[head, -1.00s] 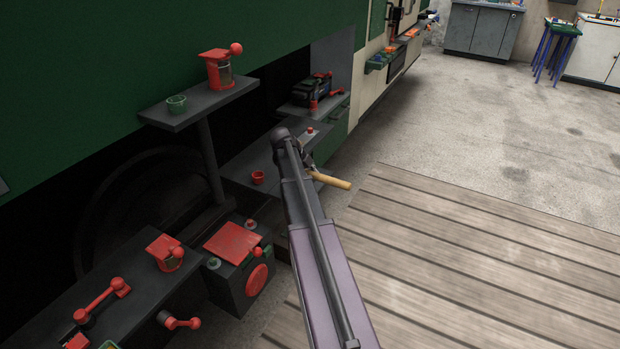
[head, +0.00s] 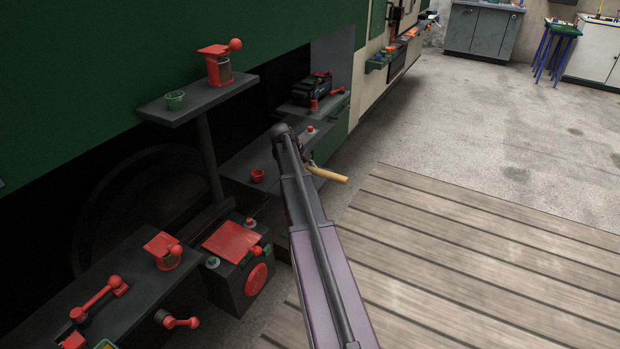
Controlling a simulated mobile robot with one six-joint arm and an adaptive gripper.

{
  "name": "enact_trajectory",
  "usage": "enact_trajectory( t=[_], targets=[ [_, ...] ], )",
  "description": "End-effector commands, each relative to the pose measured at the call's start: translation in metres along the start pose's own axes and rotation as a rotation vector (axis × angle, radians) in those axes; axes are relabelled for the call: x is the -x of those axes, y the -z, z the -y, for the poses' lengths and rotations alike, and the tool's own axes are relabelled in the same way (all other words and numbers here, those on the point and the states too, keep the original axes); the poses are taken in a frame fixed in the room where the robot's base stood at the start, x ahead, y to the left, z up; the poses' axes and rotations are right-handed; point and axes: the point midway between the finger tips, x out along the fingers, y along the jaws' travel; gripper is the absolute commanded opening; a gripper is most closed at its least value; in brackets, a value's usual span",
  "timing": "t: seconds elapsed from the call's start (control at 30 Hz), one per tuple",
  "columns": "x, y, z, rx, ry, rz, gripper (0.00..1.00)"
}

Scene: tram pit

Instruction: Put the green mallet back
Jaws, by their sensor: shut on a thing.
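My gripper (head: 307,158) is partly hidden behind the end of my arm, by the middle dark shelf. It is shut on the mallet, whose pale wooden handle (head: 328,174) sticks out to the right, tilted slightly down. The mallet's head is hidden, so its green colour does not show. Whether the mallet touches the shelf (head: 240,163) cannot be told.
A red cup (head: 258,175) and a small red-topped part (head: 310,130) stand on the middle shelf. A black toolbox (head: 312,91) sits behind. A red-lidded box (head: 236,258) and a dark bench (head: 115,300) with red fittings are nearer. The plank floor (head: 470,270) at right is clear.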

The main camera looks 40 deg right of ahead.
Motion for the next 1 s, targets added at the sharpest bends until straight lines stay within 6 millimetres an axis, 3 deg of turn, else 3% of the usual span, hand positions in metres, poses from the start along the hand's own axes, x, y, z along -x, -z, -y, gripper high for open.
enact_trajectory(
  t=[0.2,0.57,0.6,0.7,1.0],
  targets=[
    [-0.0155,-0.0060,-0.0072,0.000,0.000,0.000,0.00],
    [-0.0160,-0.0058,-0.0074,0.000,0.000,-0.001,0.00],
    [-0.0162,-0.0059,-0.0075,0.000,-0.001,-0.001,0.44],
    [-0.0162,-0.0059,-0.0075,0.000,-0.001,-0.001,0.70],
    [-0.0162,-0.0058,-0.0073,0.000,0.000,0.000,0.70]
  ],
)
